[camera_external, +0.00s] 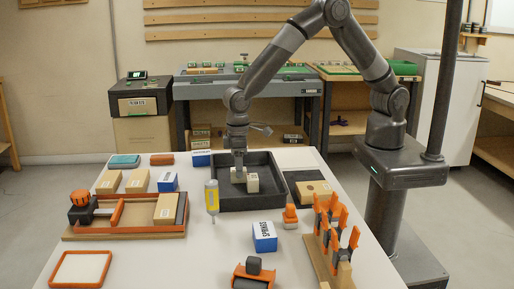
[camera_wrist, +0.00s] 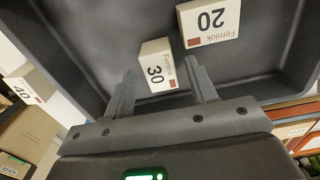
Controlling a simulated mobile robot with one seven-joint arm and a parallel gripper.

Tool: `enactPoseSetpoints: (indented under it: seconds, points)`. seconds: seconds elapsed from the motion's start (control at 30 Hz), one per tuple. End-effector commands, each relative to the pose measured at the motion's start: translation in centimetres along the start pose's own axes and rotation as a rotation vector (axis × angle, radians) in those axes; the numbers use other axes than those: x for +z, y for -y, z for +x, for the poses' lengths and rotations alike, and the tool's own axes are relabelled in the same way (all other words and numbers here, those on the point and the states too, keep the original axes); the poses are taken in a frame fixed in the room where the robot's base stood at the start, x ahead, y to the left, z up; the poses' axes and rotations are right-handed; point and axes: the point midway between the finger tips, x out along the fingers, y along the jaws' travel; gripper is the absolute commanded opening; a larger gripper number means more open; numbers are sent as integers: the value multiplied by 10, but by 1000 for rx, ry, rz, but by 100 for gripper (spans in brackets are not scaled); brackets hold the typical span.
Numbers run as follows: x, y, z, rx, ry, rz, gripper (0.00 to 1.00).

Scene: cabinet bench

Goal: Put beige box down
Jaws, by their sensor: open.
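The fingers are open, with a gap showing beside the box. The other box is partly hidden by the gripper there.
A blue-and-white box (camera_external: 264,237) and an orange stamp-like object (camera_external: 290,216) are in front. An orange clamp rack (camera_external: 335,235) stands at the right. A wooden fixture (camera_external: 125,215) lies at the left.

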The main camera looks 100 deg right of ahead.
Motion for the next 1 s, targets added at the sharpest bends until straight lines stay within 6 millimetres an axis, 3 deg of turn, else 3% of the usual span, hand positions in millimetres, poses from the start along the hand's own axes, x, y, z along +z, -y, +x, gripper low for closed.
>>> enactPoseSetpoints:
  seconds: [0.3, 0.5, 0.8, 0.87, 1.0]
  points:
    - [0, 0, -70, -1, -3, 0, 52]
    - [0, 0, -95, 0, -2, 0, 52]
    - [2, -3, -108, -2, -8, 1, 52]
    - [7, -8, -118, -6, -18, 1, 52]
    - [28, -30, -156, -18, -62, 4, 52]
